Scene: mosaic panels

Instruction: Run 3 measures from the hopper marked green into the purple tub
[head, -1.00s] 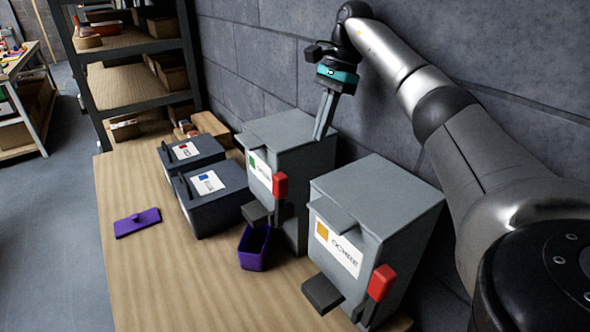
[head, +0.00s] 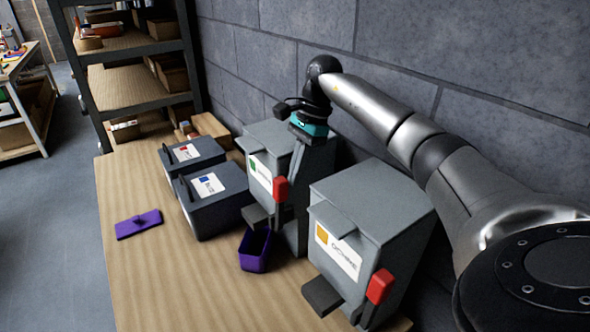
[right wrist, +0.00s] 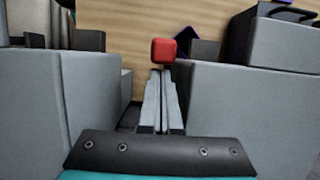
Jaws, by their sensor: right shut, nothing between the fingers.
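The hopper marked green (head: 262,140) stands on the bench, a tall grey box with a green-square label and a red lever handle (head: 281,189) on its front. The handle also shows in the right wrist view (right wrist: 164,50). The purple tub (head: 253,262) stands open on the bench, just below and in front of that hopper's spout (head: 254,214); a sliver of it shows in the right wrist view (right wrist: 184,36). My right gripper (head: 289,183) is shut and empty, pointing down with fingertips close to the red handle; I cannot tell whether they touch. My left gripper is out of view.
The hopper marked ochre (head: 375,215), with its own red lever, stands at the right, close beside my right fingers. Two low grey bins with red (head: 190,150) and blue (head: 208,183) labels stand left.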

